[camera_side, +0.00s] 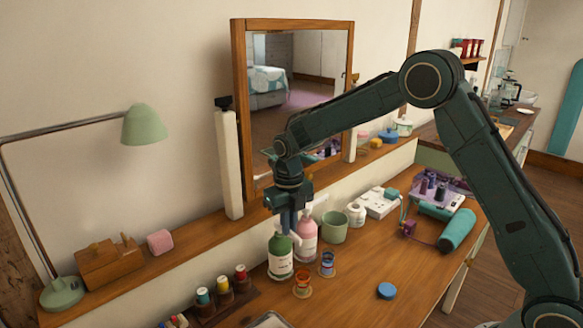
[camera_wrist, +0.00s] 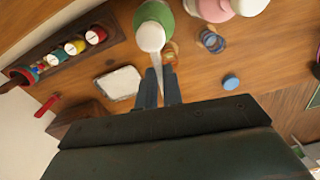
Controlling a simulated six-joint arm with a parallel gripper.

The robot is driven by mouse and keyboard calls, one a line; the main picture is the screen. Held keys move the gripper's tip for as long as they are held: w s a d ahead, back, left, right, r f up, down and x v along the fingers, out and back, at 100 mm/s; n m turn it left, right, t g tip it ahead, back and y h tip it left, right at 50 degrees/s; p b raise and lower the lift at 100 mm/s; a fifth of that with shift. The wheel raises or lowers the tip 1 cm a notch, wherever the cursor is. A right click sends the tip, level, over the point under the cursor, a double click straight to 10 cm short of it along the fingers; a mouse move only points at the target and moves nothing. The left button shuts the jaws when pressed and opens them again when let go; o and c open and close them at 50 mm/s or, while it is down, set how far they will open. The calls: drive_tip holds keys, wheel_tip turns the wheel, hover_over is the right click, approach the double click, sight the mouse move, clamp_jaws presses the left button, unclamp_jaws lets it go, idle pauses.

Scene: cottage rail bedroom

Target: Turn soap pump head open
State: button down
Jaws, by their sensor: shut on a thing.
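A green soap bottle (camera_side: 281,262) with a white label stands upright on the wooden desk. In the wrist view its green body (camera_wrist: 157,14) shows from above. Its white pump head (camera_wrist: 150,37) has a long spout that points toward my gripper. My gripper (camera_wrist: 161,78) is shut on this spout, with one dark finger on each side of it. In the side view my gripper (camera_side: 289,224) is just above the green bottle and hides most of the pump head.
A pink pump bottle (camera_side: 306,240) stands close behind the green one. Small orange (camera_side: 302,284) and blue (camera_side: 327,264) spools stand in front. A blue disc (camera_side: 386,290) lies on otherwise clear desk.

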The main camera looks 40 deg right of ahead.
idle(0.3)
drive_tip(key=c, duration=1.5)
unclamp_jaws()
drive_tip(key=shift+r, duration=0.15)
wheel_tip(320, 180, up, 14)
drive_tip(key=shift+f, duration=0.25)
drive_tip(key=shift+r, duration=0.1)
